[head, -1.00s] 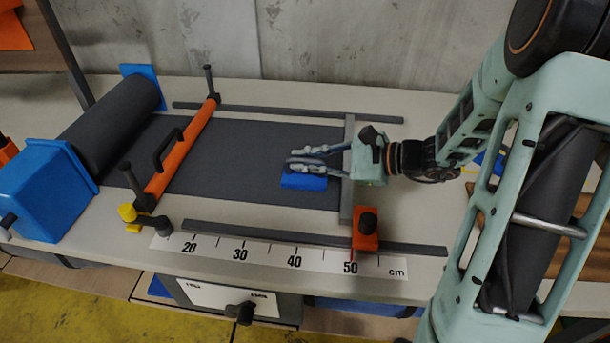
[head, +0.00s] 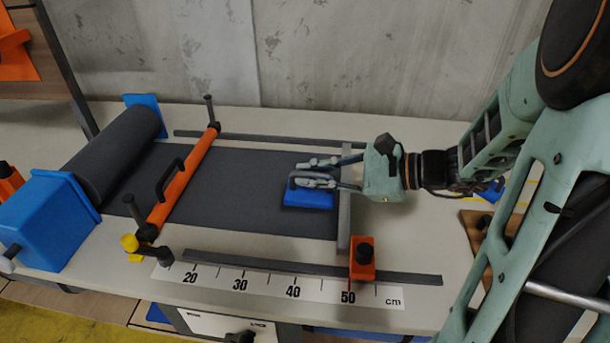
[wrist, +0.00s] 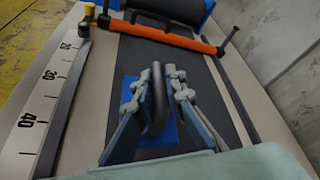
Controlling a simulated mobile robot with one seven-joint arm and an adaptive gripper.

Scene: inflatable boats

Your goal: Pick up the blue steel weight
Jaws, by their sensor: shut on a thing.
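The blue steel weight (head: 308,200) is a blue block with a dark arched handle on top. It is on the dark sheet near the sheet's right end. My gripper (head: 297,177) reaches in from the right and is shut on the handle. In the wrist view, the handle (wrist: 157,95) stands between the two fingers of my gripper (wrist: 154,84), and the blue block (wrist: 168,135) shows below them. The fingers hide part of the block. I cannot tell whether its underside touches the sheet.
An orange crossbar (head: 182,185) with a handle spans the sheet to the left, before a dark roll (head: 115,150) and a blue box (head: 45,222). Grey rails run along both sides. An orange stop (head: 362,262) sits by the ruler (head: 270,285). A concrete wall stands behind.

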